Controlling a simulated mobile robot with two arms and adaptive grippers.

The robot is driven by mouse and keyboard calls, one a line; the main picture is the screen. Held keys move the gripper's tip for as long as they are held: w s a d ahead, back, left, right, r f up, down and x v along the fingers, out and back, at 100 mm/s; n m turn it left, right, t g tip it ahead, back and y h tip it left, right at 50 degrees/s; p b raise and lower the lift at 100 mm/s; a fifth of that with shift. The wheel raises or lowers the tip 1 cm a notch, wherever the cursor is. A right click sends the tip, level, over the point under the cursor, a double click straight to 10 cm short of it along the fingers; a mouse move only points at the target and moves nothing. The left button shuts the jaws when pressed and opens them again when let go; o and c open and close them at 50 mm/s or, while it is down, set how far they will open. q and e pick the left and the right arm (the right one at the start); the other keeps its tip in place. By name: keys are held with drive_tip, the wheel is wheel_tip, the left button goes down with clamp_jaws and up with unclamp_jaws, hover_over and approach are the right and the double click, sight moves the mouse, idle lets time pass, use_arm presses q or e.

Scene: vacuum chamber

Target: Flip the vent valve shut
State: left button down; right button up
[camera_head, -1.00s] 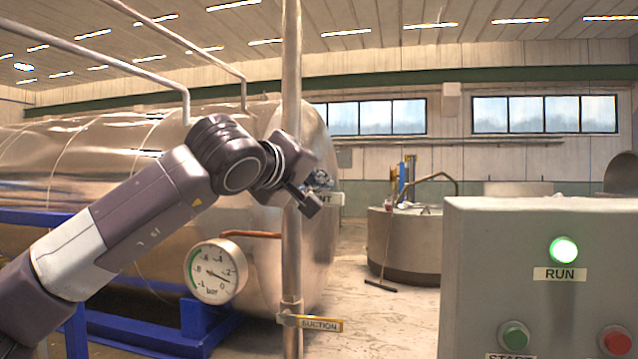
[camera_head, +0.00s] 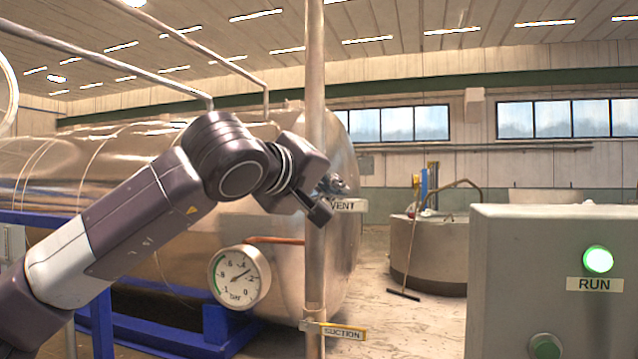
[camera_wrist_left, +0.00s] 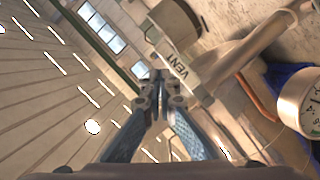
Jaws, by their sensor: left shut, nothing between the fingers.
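The vent valve (camera_head: 333,186) is a small metal fitting just above the white VENT label (camera_head: 343,206), right of the vertical pipe and partly hidden. My left gripper (camera_head: 318,211) is in front of the pipe, left of and slightly below the valve. In the left wrist view my gripper's blue fingers (camera_wrist_left: 158,88) are together and hold nothing. The VENT label (camera_wrist_left: 181,68) appears just beyond and right of their tips there. I cannot tell whether the fingers touch the valve, or how its handle stands. My right gripper is not in view.
The vertical pipe (camera_head: 315,110) carries a yellow SUCTION handle (camera_head: 343,332) lower down. A round pressure gauge (camera_head: 239,277) hangs left of the pipe, before the big steel tank (camera_head: 110,165). A grey control box (camera_head: 540,270) with a green RUN lamp (camera_head: 598,259) stands at right.

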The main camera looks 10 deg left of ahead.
use_arm(q)
drive_tip(key=v, duration=0.8)
drive_tip(key=shift+w+a+r, duration=0.1)
drive_tip(key=shift+a, duration=0.05)
